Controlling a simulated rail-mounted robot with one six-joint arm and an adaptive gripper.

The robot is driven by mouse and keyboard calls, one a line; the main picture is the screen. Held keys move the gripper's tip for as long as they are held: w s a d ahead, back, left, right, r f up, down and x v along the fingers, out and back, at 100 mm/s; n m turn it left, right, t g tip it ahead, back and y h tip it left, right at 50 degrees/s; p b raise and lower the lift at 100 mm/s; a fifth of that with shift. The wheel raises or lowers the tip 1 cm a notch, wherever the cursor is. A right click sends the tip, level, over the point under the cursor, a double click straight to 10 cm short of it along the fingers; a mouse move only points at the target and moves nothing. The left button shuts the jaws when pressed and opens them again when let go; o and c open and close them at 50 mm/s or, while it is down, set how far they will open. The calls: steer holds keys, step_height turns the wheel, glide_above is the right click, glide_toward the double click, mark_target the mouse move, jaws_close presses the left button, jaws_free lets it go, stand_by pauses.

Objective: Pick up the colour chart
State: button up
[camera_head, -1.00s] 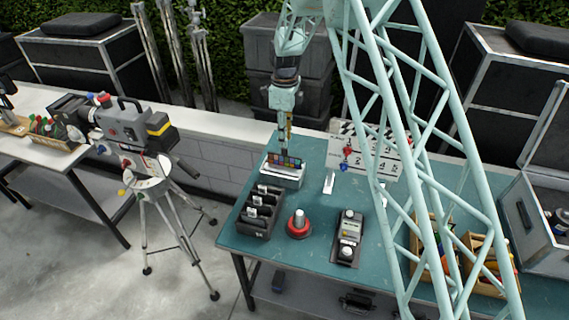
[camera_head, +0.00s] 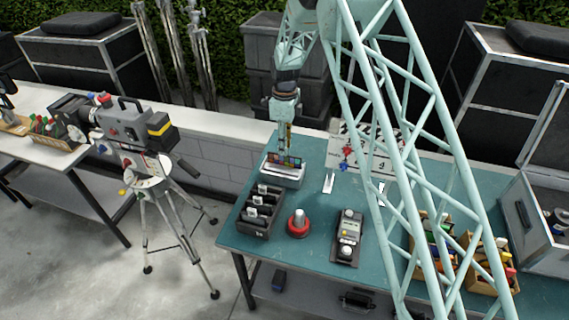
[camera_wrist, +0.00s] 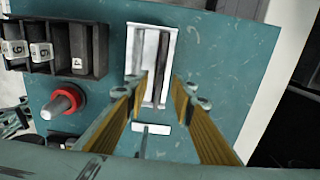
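The colour chart (camera_head: 289,160), a dark panel with coloured patches, stands in a white holder (camera_head: 283,178) at the back left of the teal table. My gripper (camera_head: 284,150) is low over it in the head view, and its fingers partly cover the chart. In the wrist view my gripper (camera_wrist: 158,82) is open, with one yellow-padded finger on each side. The white holder (camera_wrist: 134,35) and the chart's dark upper edge (camera_wrist: 151,65) show between and beyond the fingertips. I cannot tell whether a finger touches the chart.
A black compartment tray (camera_head: 259,212), a red-based knob (camera_head: 299,224) and a grey handheld device (camera_head: 347,240) stand in front. A clapperboard (camera_head: 360,150) stands to the right, partly behind my arm. Wooden boxes (camera_head: 480,265) stand farther right. A camera on a tripod (camera_head: 140,135) is left of the table.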

mark_target(284, 161)
steer(key=shift+a+f+p, duration=0.1)
steer(key=shift+f+p, duration=0.5)
steer(key=shift+f, duration=1.85)
steer(key=shift+c, duration=0.5)
jaws_close()
